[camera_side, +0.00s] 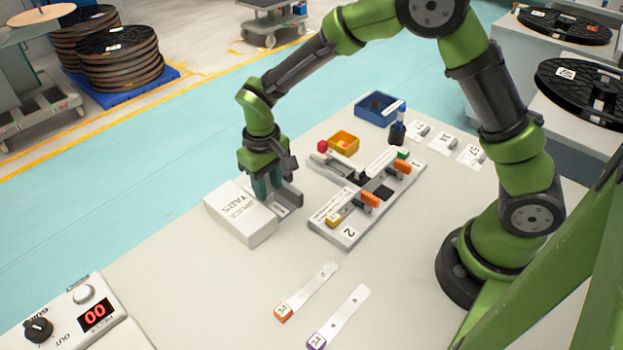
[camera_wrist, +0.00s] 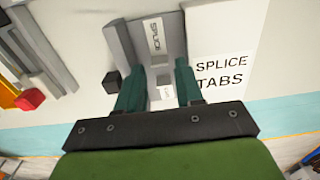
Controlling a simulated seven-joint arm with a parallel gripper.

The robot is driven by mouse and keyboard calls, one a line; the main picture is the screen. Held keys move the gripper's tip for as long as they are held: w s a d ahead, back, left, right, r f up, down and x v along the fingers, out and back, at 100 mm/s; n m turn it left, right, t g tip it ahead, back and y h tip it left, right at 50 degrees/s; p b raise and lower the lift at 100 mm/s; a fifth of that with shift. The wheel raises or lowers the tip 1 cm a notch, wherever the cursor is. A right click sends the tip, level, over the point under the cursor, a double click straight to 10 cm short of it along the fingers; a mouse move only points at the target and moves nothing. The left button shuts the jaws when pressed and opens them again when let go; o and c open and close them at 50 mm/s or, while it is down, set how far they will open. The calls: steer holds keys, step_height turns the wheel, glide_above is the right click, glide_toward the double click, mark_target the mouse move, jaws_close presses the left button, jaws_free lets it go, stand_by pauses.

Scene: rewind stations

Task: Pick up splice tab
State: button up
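A white box (camera_side: 238,213) labelled "SPLICE TABS" lies on the table, and its label side shows in the wrist view (camera_wrist: 222,70). Beside it stands a grey dispenser (camera_wrist: 125,42) with a small "SPLICE" label; part of it shows in the side view (camera_side: 291,196), behind my gripper. A small white piece (camera_wrist: 165,93), apparently a splice tab, shows between my fingers. My gripper (camera_wrist: 157,80) points down over the dispenser, next to the box (camera_side: 266,190). Its two teal fingers are apart, with a gap visible on both sides of the white piece. The fingertips' exact height is unclear.
Two tape strips (camera_side: 310,288) (camera_side: 342,315) lie in front. A control box (camera_side: 75,318) sits front left.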

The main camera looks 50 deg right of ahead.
mark_target(272, 204)
steer(key=shift+f, duration=1.3)
jaws_close()
